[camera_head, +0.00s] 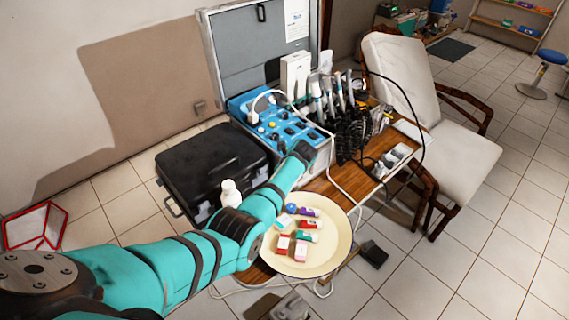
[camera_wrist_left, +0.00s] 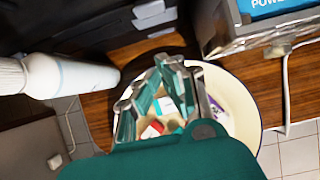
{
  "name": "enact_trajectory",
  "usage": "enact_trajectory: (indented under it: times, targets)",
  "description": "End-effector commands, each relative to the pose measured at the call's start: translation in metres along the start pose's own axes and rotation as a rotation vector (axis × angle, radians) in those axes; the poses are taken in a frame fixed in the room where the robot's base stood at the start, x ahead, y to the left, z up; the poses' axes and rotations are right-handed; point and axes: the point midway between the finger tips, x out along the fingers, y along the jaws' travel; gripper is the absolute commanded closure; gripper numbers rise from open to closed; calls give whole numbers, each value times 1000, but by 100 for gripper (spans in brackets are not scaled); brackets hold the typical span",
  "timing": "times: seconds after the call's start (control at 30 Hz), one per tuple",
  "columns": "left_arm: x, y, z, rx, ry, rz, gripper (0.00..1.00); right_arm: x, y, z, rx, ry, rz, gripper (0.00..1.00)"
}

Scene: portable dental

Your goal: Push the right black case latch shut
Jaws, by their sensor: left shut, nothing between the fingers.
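In the head view the case's right front is partly hidden by a white bottle and my arm. My left gripper (camera_head: 303,149) is shut and empty, by the unit's front corner. In the wrist view its fingers (camera_wrist_left: 160,85) show over the plate, apart from the latch piece.
A white bottle (camera_head: 230,193) stands close to the case and my left arm; it also shows in the wrist view (camera_wrist_left: 70,76). A cream plate (camera_head: 335,254) with several small boxes is on the wooden table. The dental unit (camera_head: 275,120) stands behind. Cables hang right.

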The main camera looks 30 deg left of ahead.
Motion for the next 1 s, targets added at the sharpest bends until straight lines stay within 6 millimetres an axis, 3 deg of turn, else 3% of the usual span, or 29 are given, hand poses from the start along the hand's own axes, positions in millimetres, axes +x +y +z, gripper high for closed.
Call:
enact_trajectory:
  times: [0.03, 0.3, 0.5, 0.7, 1.0]
  targets:
    - [-11, 0, 2, -2, -1, -2, 100, -10, 0, -1, 0, 1, 0, 55]
    - [-66, -1, 15, -2, -2, -5, 100, -5, 13, 4, -7, -6, 15, 55]
    - [-91, 0, 22, -2, -1, -2, 100, -2, 10, 4, -5, -5, 12, 55]
    - [-99, 0, 24, 0, 0, -1, 100, -1, 0, 2, 0, -3, 0, 55]
    - [-98, 0, 24, 0, 0, 0, 100, -2, 0, 2, 1, -4, -1, 55]
